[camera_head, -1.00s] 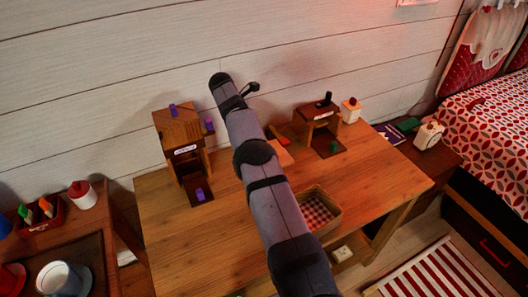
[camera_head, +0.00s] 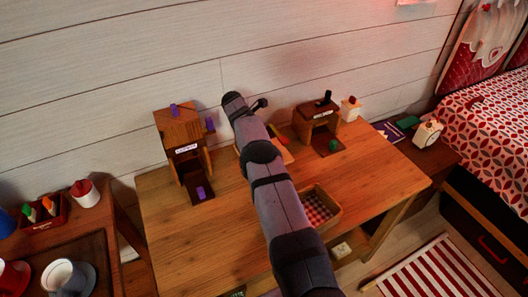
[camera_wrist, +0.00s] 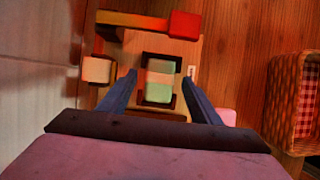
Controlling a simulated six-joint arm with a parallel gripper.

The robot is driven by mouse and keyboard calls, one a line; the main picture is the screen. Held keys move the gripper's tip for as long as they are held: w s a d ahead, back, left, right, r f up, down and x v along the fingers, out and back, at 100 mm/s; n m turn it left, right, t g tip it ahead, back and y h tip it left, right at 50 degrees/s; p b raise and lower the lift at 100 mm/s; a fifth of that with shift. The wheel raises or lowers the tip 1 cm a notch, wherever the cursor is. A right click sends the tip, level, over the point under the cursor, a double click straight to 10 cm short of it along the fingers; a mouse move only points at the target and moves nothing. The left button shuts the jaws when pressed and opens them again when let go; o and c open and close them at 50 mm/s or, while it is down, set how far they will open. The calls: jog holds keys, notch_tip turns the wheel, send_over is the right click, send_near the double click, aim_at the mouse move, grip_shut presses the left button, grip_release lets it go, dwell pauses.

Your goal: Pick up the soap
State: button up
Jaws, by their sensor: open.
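In the wrist view my gripper (camera_wrist: 159,79) is open. Its two fingers stand on the left and right of a small block, pale pink above and green below (camera_wrist: 158,92), set in a dark frame on a light wooden board (camera_wrist: 202,50). This block may be the soap, but I cannot tell for sure. Nothing is visibly gripped. A pink piece (camera_wrist: 228,117) shows just beyond the right finger, partly hidden. In the head view the board (camera_head: 287,155) is mostly hidden behind my arm, and so is my gripper.
A checked-cloth basket (camera_head: 334,213) stands to the right. Wooden toy stands (camera_head: 180,125) and (camera_head: 318,112) flank the board. The table's front left (camera_head: 200,240) is clear.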

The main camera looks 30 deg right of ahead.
jog(key=shift+c, duration=0.6)
jog(key=c, duration=1.1)
jog(key=shift+o, duration=0.2)
notch_tip(320, 180, up, 10)
